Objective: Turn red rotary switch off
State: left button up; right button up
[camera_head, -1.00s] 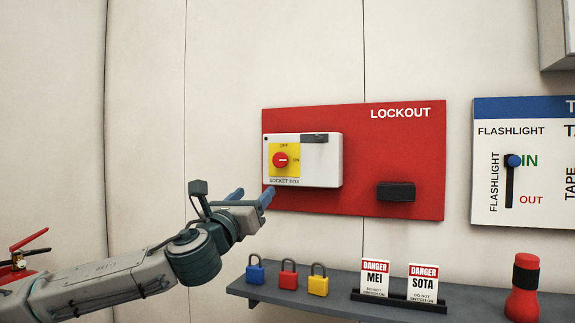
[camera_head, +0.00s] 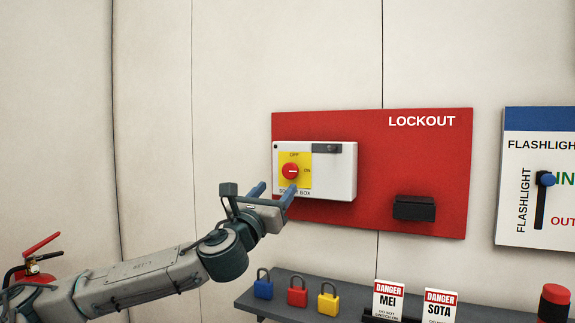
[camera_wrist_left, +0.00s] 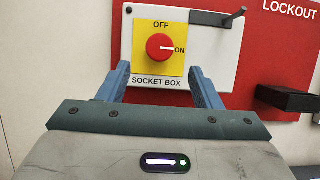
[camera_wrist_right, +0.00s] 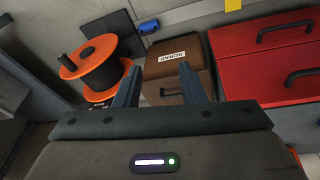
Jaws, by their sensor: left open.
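The red rotary switch (camera_head: 291,171) sits on a yellow plate on the white socket box (camera_head: 340,172). In the left wrist view the switch (camera_wrist_left: 160,47) has its white mark pointing right, to ON; OFF is printed above it. My left gripper (camera_head: 275,189) is open and empty, just below and in front of the switch. In the left wrist view its blue fingers (camera_wrist_left: 159,70) stand apart, one on each side below the knob, and no contact shows. My right gripper (camera_wrist_right: 160,70) is open and empty, seen only in its wrist view.
The socket box hangs on the red lockout board (camera_head: 430,160), with a black block (camera_head: 414,208) at right. Below, a grey shelf (camera_head: 345,303) bears several padlocks and danger tags. The right wrist view shows a brown box (camera_wrist_right: 179,56), an orange reel (camera_wrist_right: 100,65) and red drawers (camera_wrist_right: 262,70).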

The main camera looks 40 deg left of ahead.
aim_at(289, 173)
notch_tip(289, 173, down, 9)
jog(key=s+d+p, duration=0.1)
jog(key=s+p, duration=0.1)
jog(key=p, duration=0.1)
pick_arm(q)
jog(key=p+x, duration=0.5)
jog(key=p, duration=0.2)
jog(key=shift+w+a+r, duration=0.1)
jog(key=shift+w+a+r+p, duration=0.2)
jog(key=shift+w+r+p, duration=0.1)
jog(key=shift+w+p, duration=0.35)
jog(key=shift+w+a, duration=0.1)
jog(key=shift+w, duration=0.4)
pick_arm(e)
jog(key=s+d+f, duration=0.1)
jog(key=s+f, duration=0.5)
jog(key=s, duration=0.2)
jog(key=s+f+g, duration=0.1)
jog(key=s+f, duration=0.5)
jog(key=s, duration=0.3)
jog(key=shift+s+d+g, duration=0.15)
jog(key=shift+d+g, duration=0.15)
jog(key=shift+d, duration=0.1)
pick_arm(q)
jog(key=c, duration=1)
jog(key=shift+r, duration=0.1)
